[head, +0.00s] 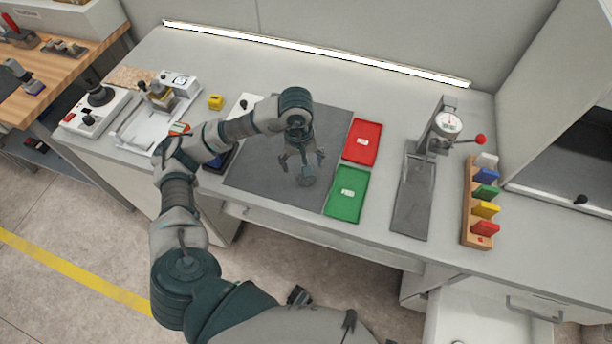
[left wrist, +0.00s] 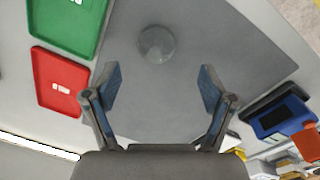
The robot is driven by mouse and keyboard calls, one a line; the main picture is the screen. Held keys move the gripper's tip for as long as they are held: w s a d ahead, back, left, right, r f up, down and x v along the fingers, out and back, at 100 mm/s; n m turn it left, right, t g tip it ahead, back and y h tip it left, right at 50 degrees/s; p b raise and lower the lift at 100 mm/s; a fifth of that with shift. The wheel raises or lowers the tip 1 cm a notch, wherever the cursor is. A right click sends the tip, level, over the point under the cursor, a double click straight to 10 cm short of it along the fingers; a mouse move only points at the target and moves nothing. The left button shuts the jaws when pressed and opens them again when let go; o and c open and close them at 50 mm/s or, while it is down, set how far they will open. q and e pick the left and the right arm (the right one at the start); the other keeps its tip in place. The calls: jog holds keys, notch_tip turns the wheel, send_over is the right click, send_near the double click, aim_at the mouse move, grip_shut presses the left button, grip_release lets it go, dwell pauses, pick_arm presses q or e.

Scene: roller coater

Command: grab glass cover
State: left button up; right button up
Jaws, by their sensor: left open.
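The glass cover (head: 307,177) looks like a small, clear, round piece lying on the dark grey mat (head: 262,176). It also shows in the left wrist view as a round glassy disc (left wrist: 156,44), near the top middle. My left gripper (head: 303,160) is above the mat, close to the cover, pointing down. In the left wrist view my left gripper (left wrist: 159,74) is open and empty, its two fingers spread wide. The cover lies ahead of the gap between the fingertips, apart from them. My right gripper is not in view.
A red tray (head: 374,132) and a green tray (head: 336,207) sit right of the mat. Further right are a dial gauge stand (head: 449,123) and a wooden rack (head: 468,212) with coloured pieces.

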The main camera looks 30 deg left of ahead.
pick_arm(q)
jog(key=shift+d+f, duration=0.1)
jog(key=shift+f, duration=0.45)
jog(key=f, duration=0.5)
jog(key=shift+w+d, duration=0.2)
jog(key=shift+w, duration=0.2)
jog(key=shift+a, duration=0.15)
jog(key=c, duration=1.2)
